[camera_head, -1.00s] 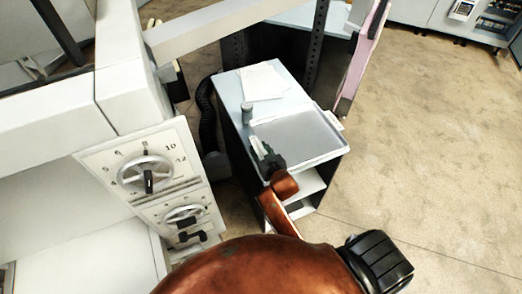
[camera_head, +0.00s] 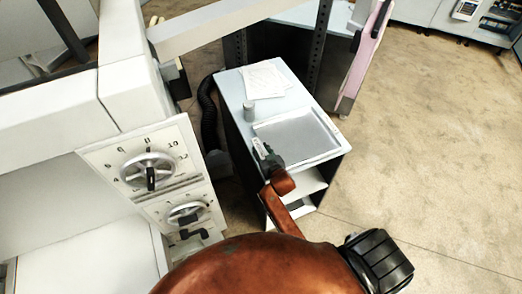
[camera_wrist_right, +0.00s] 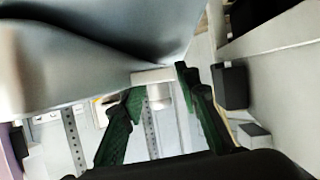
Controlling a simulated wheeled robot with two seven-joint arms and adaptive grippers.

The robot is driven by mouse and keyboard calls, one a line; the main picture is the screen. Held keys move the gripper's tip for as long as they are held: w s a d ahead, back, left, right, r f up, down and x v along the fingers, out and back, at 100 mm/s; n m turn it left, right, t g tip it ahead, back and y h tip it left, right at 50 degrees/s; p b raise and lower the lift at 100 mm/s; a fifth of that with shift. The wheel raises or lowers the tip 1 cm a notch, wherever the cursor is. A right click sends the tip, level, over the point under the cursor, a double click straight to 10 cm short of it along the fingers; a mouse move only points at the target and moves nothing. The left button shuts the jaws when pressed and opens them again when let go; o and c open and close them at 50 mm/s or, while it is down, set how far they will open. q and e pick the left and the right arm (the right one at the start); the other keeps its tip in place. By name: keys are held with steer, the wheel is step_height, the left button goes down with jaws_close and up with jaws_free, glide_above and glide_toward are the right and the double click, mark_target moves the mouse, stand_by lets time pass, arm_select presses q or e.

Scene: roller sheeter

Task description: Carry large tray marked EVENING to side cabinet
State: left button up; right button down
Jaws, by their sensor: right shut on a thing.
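The large grey tray (camera_head: 300,135) is over the top of the side cabinet (camera_head: 228,88), at its near end. It looks level, within the cabinet top's outline; I cannot tell whether it rests fully on it. My right gripper (camera_head: 264,153) is shut on the tray's left edge, beside a small pale label with unreadable writing. In the right wrist view, the green fingers (camera_wrist_right: 160,95) close on a pale piece, and a large grey surface fills the upper left. My left gripper is not in view.
White papers (camera_head: 263,80) and a small grey cylinder (camera_head: 249,112) sit on the cabinet top behind the tray. A white machine with handwheels (camera_head: 148,172) stands close on the left. A pink-edged panel (camera_head: 365,55) stands behind. The floor at right is clear.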

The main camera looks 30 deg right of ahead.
steer(key=c, duration=1.5)
jaws_free()
steer(key=shift+o, duration=0.2)
steer(key=shift+s, duration=0.1)
steer(key=v, duration=1.2)
steer(key=shift+a, duration=0.1)
